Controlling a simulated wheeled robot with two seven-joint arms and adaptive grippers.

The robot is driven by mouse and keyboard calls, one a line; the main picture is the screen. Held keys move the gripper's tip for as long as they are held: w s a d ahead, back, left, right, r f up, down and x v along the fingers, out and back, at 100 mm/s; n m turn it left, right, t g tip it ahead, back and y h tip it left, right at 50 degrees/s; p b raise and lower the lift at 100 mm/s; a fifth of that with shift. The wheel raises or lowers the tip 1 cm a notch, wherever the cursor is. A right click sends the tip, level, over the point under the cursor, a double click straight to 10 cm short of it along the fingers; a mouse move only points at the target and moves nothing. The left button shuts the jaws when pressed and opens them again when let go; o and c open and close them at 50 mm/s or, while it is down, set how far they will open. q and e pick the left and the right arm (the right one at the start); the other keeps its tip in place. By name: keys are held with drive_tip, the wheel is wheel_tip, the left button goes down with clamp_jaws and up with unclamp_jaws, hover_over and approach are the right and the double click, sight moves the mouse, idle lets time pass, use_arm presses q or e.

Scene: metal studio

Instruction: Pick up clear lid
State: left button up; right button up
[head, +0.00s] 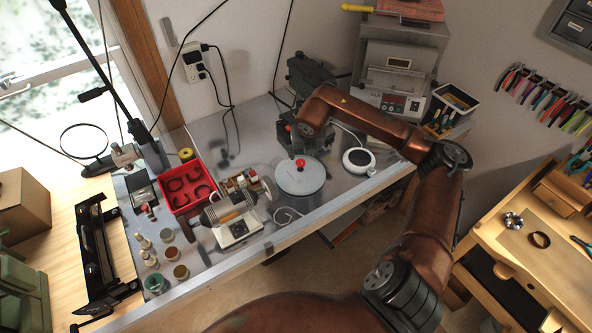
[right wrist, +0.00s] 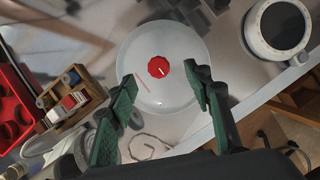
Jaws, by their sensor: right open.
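The clear lid (head: 300,178) is a round, pale, see-through disc with a red knob (head: 300,163) on top. My left gripper is not seen.
A small motor machine (head: 235,217) and a red tray (head: 186,190) stand left of the lid. A round white device (head: 358,160) with a dark top is to its right. A dark machine stands behind. The bench's front edge (head: 330,213) is close.

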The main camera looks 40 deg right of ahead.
sight(301, 162)
drive_tip(key=f, duration=0.1)
drive_tip(key=w+f, duration=0.1)
drive_tip(key=f, duration=0.1)
drive_tip(key=shift+a+p, duration=0.15)
drive_tip(key=shift+p, duration=0.15)
drive_tip(key=x, duration=0.2)
drive_tip(key=shift+f, duration=0.3)
drive_tip(key=shift+d+f, duration=0.2)
drive_tip(key=shift+f, duration=0.15)
drive_tip(key=shift+w+f, duration=0.15)
drive_tip(key=c, duration=0.8)
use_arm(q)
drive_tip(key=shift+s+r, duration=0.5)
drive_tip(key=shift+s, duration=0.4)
use_arm(e)
clamp_jaws()
